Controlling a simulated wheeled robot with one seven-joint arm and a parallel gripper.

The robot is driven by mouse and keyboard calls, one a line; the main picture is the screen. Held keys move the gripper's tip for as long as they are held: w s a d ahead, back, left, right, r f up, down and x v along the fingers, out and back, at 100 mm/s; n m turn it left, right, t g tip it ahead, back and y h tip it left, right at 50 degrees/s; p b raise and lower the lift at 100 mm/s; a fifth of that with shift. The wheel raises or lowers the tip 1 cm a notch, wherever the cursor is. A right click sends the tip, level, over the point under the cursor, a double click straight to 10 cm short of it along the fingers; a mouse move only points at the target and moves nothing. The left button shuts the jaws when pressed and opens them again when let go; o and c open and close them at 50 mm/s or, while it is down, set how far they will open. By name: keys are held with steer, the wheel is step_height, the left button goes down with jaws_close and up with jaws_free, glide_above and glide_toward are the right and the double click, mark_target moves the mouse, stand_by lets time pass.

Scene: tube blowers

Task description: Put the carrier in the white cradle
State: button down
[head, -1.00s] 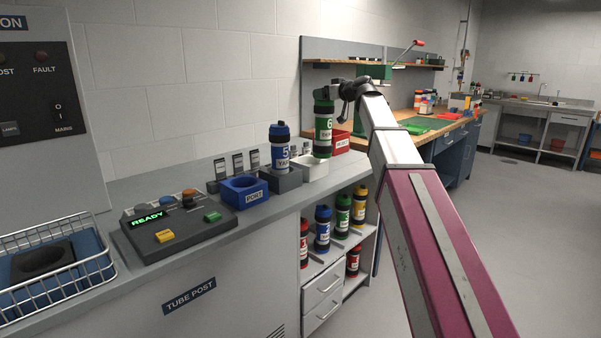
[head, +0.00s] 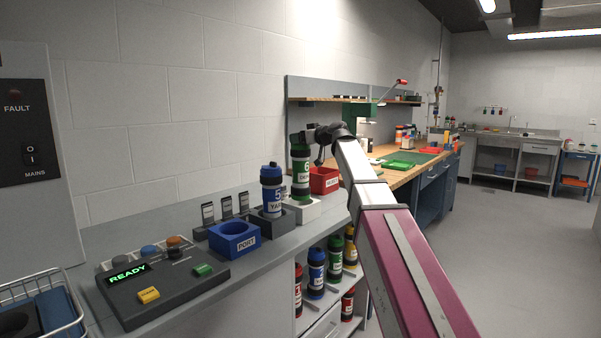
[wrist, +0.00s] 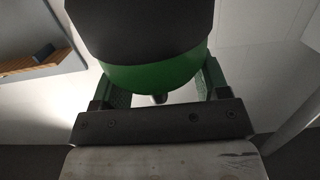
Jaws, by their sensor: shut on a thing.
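The carrier is a green cylinder marked 6 with dark bands (head: 300,172). It stands upright at the white cradle (head: 306,212), its lower end at or just above the cradle's top; I cannot tell whether it is seated. My gripper (head: 307,139) is shut on the carrier near its top. In the wrist view the green and black carrier (wrist: 150,70) fills the space between the fingers (wrist: 158,95). The carrier and my gripper hide part of the cradle.
The blue port block (head: 233,240) and control box reading READY (head: 160,290) are further left. A red bin (head: 324,181) is close behind right. Several carriers stand on shelves below.

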mark_target(307, 155)
steer(key=shift+f, duration=3.6)
steer(key=shift+c, duration=0.6)
jaws_free()
steer(key=shift+s+d, duration=0.1)
steer(key=v, duration=1.1)
steer(key=shift+s+d, duration=0.25)
